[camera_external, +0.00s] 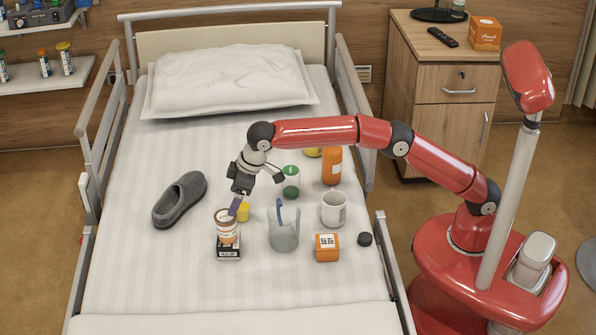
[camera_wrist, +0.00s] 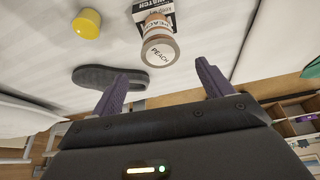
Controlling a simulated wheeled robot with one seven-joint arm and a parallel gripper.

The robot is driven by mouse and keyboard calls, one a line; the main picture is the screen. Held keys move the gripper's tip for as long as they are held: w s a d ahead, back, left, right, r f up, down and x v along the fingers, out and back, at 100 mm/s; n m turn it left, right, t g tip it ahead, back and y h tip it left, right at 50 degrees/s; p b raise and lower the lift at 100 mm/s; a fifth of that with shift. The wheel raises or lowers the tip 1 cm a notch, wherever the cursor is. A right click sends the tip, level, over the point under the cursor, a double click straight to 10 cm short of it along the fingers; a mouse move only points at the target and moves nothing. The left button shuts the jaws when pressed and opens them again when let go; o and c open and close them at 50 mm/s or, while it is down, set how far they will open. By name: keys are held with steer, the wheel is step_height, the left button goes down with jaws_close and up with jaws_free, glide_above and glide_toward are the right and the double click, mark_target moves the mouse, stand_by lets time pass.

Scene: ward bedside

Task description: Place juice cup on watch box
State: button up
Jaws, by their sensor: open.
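The juice cup (camera_external: 227,229), a small cup with a pale lid marked PEACH, appears upright on top of the watch box (camera_external: 229,253). In the wrist view the cup (camera_wrist: 158,28) is lid-first toward me, with the watch box (camera_wrist: 168,14) behind its base. The box is black and white and lies on the bed; the cup hides part of its top. My gripper (camera_external: 237,206) is just above and to the right of the cup. In the wrist view its purple fingers (camera_wrist: 162,73) are spread apart, with nothing between them and the lid beyond the tips.
A yellow item (camera_external: 243,211) stands close behind the cup, and a grey slipper (camera_external: 180,200) lies to the left. The bed's front left is clear.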

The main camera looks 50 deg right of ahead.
steer(key=d+r+m, duration=0.1)
steer(key=d+r, duration=0.4)
steer(key=d, duration=0.3)
steer(key=d+r+m, duration=0.1)
steer(key=d+r, duration=0.5)
steer(key=d, duration=0.2)
steer(key=s+d+r+m+t+h, duration=0.1)
steer(key=s+d, duration=0.2)
steer(key=d, duration=0.5)
steer(key=s+d+r+m+t, duration=0.1)
steer(key=s+d, duration=0.2)
steer(key=d, duration=0.5)
steer(key=s+d+f+m+h, duration=0.1)
steer(key=s+d+f+m, duration=0.15)
steer(key=s+d, duration=0.95)
steer(key=s+d+f+m+h, duration=0.1)
steer(key=s+d+f, duration=0.7)
steer(key=s+f, duration=0.1)
steer(key=shift+s+m, duration=0.35)
steer(key=shift+s, duration=0.45)
